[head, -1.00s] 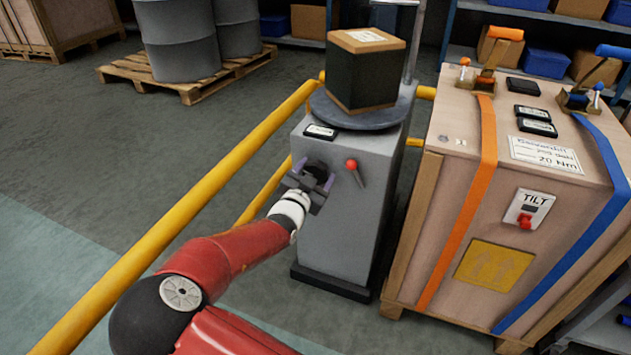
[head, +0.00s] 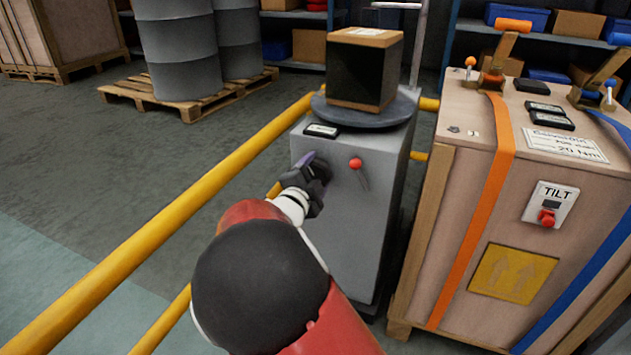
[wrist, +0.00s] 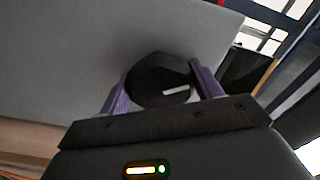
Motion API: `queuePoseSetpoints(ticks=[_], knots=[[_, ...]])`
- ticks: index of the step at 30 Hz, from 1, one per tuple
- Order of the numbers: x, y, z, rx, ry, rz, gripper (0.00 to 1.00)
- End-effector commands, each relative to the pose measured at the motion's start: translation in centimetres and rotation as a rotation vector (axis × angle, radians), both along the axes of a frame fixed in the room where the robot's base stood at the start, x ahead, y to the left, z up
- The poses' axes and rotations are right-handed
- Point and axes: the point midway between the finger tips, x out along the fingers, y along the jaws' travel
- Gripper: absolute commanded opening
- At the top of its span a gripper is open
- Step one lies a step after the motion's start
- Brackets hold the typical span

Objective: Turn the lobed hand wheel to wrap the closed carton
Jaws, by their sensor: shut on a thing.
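The carton (head: 362,75) stands on the round turntable (head: 330,112) on top of the grey machine (head: 370,205). Its sides are dark and its top and bottom edges are bare brown, with a label on top. My gripper (head: 314,170) is at the upper front of the machine, left of the red-knobbed lever (head: 356,164). In the wrist view the black lobed hand wheel (wrist: 160,80) sits between my two purple fingers, which are shut on it. A white mark shows on the wheel. In the head view my gripper hides most of the wheel.
A yellow rail (head: 200,202) runs along the left of the machine. A wooden crate (head: 480,240) with orange and blue straps stands close on the right. Grey drums (head: 180,60) on a pallet stand behind. Open floor lies at left.

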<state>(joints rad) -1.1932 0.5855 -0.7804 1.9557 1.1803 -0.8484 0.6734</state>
Motion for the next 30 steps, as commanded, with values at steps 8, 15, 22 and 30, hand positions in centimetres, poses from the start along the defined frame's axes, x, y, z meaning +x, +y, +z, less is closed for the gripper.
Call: queuePoseSetpoints(ticks=[8,15,22,30], knots=[[-0.01,0.10,0.01,0.033,-0.012,0.002,0.42],[-0.01,0.13,0.03,0.033,-0.012,0.002,0.42],[0.00,0.11,0.02,0.033,-0.011,0.002,0.83],[-0.02,0.05,0.01,0.032,-0.011,0.001,0.86]])
